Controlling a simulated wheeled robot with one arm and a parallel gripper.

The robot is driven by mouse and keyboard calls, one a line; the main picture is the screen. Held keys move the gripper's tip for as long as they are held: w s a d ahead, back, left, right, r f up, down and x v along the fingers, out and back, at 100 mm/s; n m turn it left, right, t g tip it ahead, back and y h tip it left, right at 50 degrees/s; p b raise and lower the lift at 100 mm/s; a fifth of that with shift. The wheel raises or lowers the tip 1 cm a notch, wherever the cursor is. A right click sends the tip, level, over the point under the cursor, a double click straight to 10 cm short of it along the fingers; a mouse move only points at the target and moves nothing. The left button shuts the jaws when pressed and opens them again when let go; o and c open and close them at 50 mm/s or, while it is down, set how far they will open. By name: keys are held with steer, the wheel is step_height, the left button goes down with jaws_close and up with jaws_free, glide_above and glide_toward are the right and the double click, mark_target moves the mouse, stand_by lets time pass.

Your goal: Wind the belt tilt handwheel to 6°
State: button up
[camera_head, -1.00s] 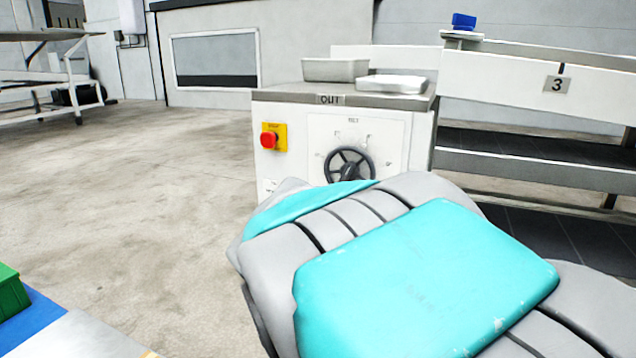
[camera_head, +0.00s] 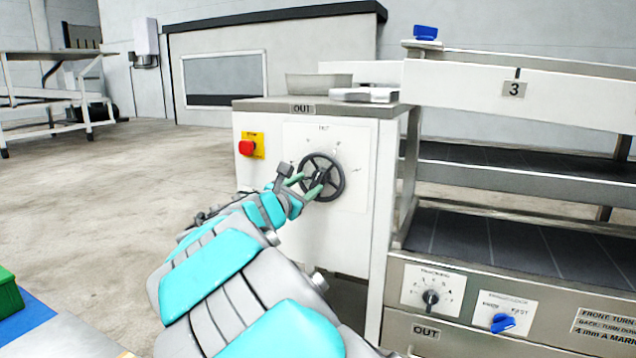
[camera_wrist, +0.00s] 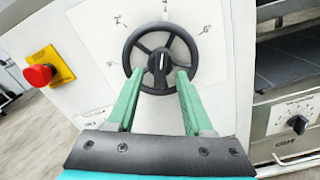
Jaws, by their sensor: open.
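The belt tilt handwheel (camera_head: 321,177) is a dark spoked wheel on a white dial plate on the front of the machine's end cabinet. In the wrist view the handwheel (camera_wrist: 161,58) shows a hub with a pale pointer mark directed roughly upward; the dial's numbers are too small to read surely. My gripper (camera_head: 309,184) is at the wheel with its two green fingers apart. In the wrist view my gripper (camera_wrist: 160,75) has one fingertip on each side below the hub, overlapping the lower wheel. I cannot tell whether they touch it.
A red stop button (camera_head: 246,148) on a yellow plate is left of the dial. A grey tray (camera_head: 318,83) stands on the cabinet top. Right of it are the conveyor and a lower panel with a tracking knob (camera_head: 430,297) and a blue knob (camera_head: 502,322).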

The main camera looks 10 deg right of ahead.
mark_target(316, 179)
steer(key=shift+x, duration=1.9)
steer(key=shift+c, duration=0.3)
jaws_close()
